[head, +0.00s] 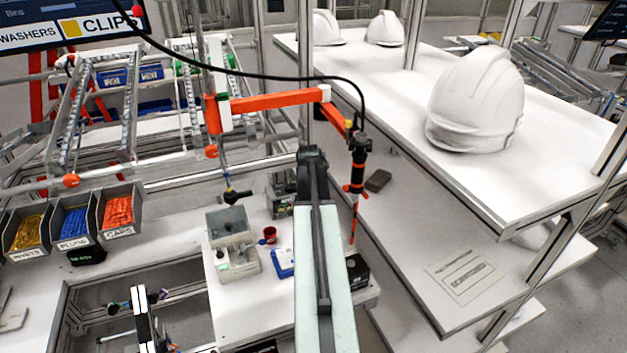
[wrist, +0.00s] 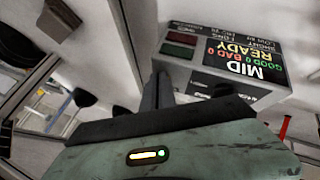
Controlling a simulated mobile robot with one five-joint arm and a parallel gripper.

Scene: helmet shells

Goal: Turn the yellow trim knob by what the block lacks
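I cannot make out a yellow trim knob in either view. A grey instrument box (wrist: 225,70) is upside down in the wrist view, just beyond my gripper. Its display (wrist: 243,62) reads MID, READY, GOOD 0 and BAD 0; smaller lettering is hard to read. My gripper (wrist: 159,85) has two dark fingers close together in front of the box, with nothing visible between them. I cannot tell whether they touch the box. In the head view my arm hides the gripper. A small dark block (head: 378,181) lies beside the shelf post; I cannot tell if it is the task's block.
An orange jointed arm (head: 270,101) with a hanging black tool (head: 358,160) spans above. White helmet shells (head: 476,100) sit on the upper shelf.

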